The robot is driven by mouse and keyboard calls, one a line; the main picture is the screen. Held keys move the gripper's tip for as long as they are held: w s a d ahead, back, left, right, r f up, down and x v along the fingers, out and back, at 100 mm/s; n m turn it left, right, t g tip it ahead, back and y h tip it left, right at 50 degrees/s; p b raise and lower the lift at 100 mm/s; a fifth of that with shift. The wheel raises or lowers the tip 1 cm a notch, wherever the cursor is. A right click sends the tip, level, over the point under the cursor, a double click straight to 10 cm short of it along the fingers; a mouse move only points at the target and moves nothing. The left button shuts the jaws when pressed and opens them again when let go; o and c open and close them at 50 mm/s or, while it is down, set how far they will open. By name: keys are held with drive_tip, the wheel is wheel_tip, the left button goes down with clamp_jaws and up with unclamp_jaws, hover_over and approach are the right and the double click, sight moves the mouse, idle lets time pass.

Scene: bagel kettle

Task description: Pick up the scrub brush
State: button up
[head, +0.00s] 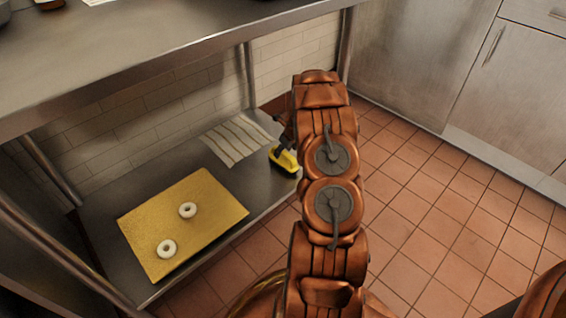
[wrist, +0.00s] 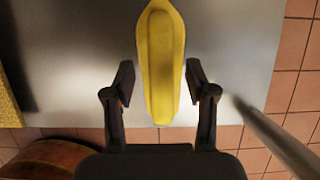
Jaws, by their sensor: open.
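The yellow scrub brush (wrist: 162,60) lies on the metal lower shelf, and in the wrist view its near end reaches between my open fingers. In the head view the brush (head: 286,162) is near the shelf's right end, partly hidden by my arm. My gripper (wrist: 160,85) is open, with one finger on each side of the brush and a gap to both. The fingers do not appear to touch it. In the head view my gripper is mostly hidden behind my arm.
The upper metal counter (head: 130,45) overhangs the shelf. A table leg (wrist: 275,135) stands right of my gripper. Tiled floor lies clear to the right.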

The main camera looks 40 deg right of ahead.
sight(282, 158)
drive_tip(key=shift+x, duration=1.1)
clamp_jaws()
